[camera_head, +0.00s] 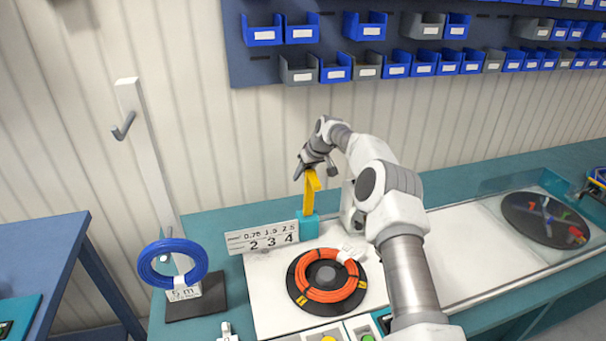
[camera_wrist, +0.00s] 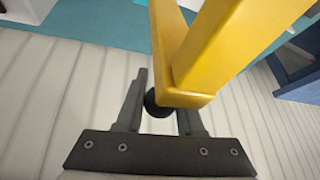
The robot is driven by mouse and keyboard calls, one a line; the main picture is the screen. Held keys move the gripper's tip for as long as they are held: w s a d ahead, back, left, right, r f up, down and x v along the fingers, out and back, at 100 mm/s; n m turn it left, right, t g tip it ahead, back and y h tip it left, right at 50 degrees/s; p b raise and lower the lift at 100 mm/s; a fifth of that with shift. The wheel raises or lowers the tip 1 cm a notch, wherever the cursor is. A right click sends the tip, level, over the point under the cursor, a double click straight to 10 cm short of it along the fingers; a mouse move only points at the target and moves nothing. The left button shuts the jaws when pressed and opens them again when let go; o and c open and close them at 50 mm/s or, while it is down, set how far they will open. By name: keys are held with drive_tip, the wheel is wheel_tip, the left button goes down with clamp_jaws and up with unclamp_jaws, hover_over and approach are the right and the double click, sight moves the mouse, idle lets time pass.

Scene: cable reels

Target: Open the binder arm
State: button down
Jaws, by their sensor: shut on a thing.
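The yellow binder arm (camera_head: 309,192) stands near upright on a teal block (camera_head: 308,226) at the back of the white worktop. In the wrist view the yellow arm (camera_wrist: 215,50) fills the upper right, with a dark round knob (camera_wrist: 157,105) at its end. My gripper (camera_head: 302,172) is at the top end of the arm. In the wrist view my gripper (camera_wrist: 160,112) has its fingers on either side of the knob, shut on it. The yellow arm partly hides the right finger.
An orange cable coil (camera_head: 326,281) lies on a black round reel in front of the arm. A sign plate (camera_head: 262,238) stands left of it. A blue coil (camera_head: 172,264) hangs on a stand at the left. Bins (camera_head: 365,27) line the wall.

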drive_tip(key=shift+s+f, duration=0.15)
drive_tip(key=shift+f, duration=0.35)
drive_tip(key=c, duration=0.9)
unclamp_jaws()
drive_tip(key=o, duration=0.4)
drive_tip(key=shift+w, duration=0.2)
drive_tip(key=shift+c, duration=0.2)
drive_tip(key=b+v, duration=0.2)
drive_tip(key=v, duration=1.5)
drive_tip(key=shift+r+b, duration=0.35)
drive_tip(key=shift+r, duration=0.1)
drive_tip(key=shift+c, duration=0.3)
